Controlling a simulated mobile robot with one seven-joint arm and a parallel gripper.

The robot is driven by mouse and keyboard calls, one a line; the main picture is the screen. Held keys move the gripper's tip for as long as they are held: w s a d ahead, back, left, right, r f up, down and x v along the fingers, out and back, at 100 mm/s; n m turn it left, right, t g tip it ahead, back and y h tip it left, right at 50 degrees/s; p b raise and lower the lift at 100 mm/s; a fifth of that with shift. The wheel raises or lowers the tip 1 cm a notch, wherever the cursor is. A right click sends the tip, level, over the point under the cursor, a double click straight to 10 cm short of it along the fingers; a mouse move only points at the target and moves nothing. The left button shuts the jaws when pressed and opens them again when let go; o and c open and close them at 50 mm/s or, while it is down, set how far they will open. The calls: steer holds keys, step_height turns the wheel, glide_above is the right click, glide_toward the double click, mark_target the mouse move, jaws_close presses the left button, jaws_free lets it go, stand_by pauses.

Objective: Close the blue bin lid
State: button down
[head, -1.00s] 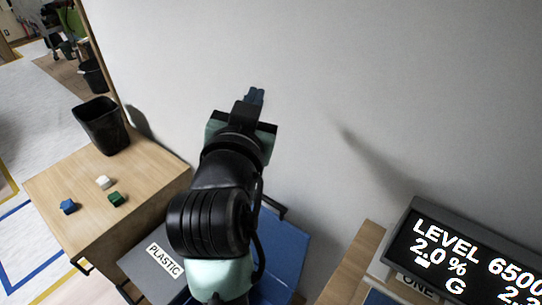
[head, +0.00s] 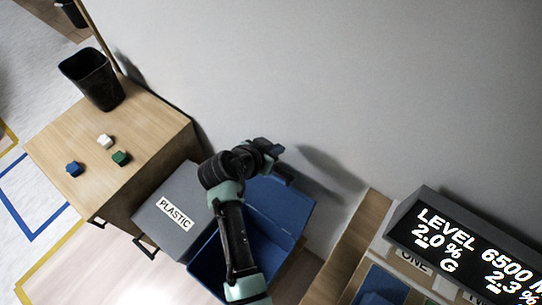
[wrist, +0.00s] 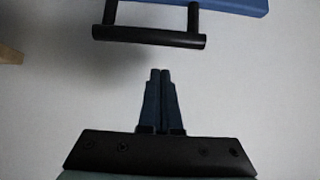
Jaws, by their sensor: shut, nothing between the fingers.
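The blue bin (head: 205,268) stands in the lower middle of the head view. Its blue lid (head: 285,205) is open, raised at the back near the wall. My gripper (head: 284,174) is by the lid's upper edge, on the wall side, with my arm crossing over the bin. In the wrist view my gripper (wrist: 160,72) has its blue fingers together and empty. A black bar handle (wrist: 150,39) lies beyond the fingertips, apart from them, fixed to a blue edge (wrist: 230,5) that looks like the lid's. My arm hides part of the bin and lid.
A grey bin lid marked PLASTIC (head: 165,215) is shut, left of the blue bin. A wooden cabinet (head: 150,125) holds a black bin (head: 92,82) and small blocks. A display (head: 470,250) stands at right. The pale wall (head: 330,80) is close behind the lid.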

steer(key=shift+s+a+f+p, duration=0.3)
steer(key=shift+s+f+p, duration=0.2)
steer(key=shift+p, duration=0.2)
steer(key=shift+s+a+f+p, duration=0.3)
steer(key=shift+s+f+p, duration=0.05)
steer(key=shift+f+p, duration=0.3)
